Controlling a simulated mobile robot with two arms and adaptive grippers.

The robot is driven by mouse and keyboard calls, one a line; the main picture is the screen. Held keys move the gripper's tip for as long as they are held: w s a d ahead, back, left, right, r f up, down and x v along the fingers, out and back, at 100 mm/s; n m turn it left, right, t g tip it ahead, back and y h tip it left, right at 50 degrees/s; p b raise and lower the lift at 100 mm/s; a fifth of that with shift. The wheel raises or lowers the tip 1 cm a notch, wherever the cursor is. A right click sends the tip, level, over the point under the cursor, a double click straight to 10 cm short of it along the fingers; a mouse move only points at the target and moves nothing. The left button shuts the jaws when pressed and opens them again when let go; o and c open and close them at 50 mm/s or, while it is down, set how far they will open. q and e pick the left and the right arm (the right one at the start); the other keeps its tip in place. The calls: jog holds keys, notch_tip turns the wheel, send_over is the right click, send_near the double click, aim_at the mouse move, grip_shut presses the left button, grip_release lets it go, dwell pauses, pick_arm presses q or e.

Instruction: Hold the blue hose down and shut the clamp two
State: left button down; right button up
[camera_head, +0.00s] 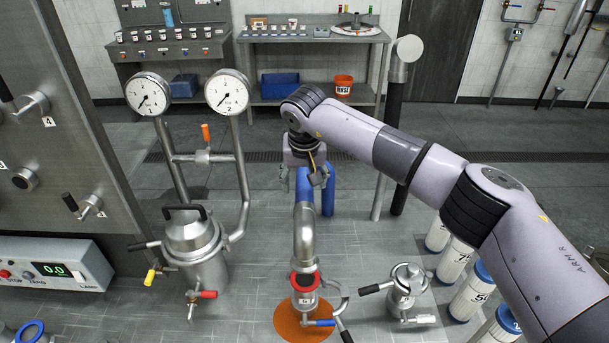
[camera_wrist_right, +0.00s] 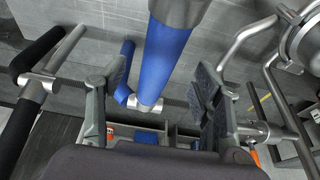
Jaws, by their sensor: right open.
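The blue hose (camera_head: 328,198) bends in an arch on the far side of a steel pipe elbow (camera_head: 305,235). In the right wrist view the blue hose (camera_wrist_right: 165,60) runs between my fingers from a steel end at the top. My right gripper (camera_head: 304,178) is open above the hose, with a finger on each side of it; the wrist view shows both fingers (camera_wrist_right: 162,95) apart from it. Below the elbow is a red-ringed fitting (camera_head: 305,281) with a clamp lever (camera_head: 345,303); its number is not readable. My left gripper is out of view.
A jacketed vessel (camera_head: 194,245) with two gauges (camera_head: 228,92) stands left. A small lidded vessel (camera_head: 404,288) and several blue-capped cylinders (camera_head: 468,297) stand right, under my right arm. An orange disc (camera_head: 287,322) lies beneath the fitting. Benches line the back wall.

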aim_at(304, 190)
jog(key=b+x, duration=0.2)
jog(key=x, duration=0.1)
jog(key=shift+f, duration=0.3)
jog(key=b+x, duration=0.2)
jog(key=shift+w+f, duration=0.1)
jog(key=shift+f, duration=0.2)
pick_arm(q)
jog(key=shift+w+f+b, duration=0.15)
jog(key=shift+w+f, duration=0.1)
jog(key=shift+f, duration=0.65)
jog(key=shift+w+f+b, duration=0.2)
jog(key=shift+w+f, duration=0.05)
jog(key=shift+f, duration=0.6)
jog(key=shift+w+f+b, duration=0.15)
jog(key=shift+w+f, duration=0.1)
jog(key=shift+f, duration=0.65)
pick_arm(e)
jog(key=shift+w+f, duration=0.2)
jog(key=shift+f, duration=0.3)
jog(key=c, duration=1.1)
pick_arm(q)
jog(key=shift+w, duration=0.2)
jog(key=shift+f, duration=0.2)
pick_arm(e)
jog(key=shift+f, duration=0.2)
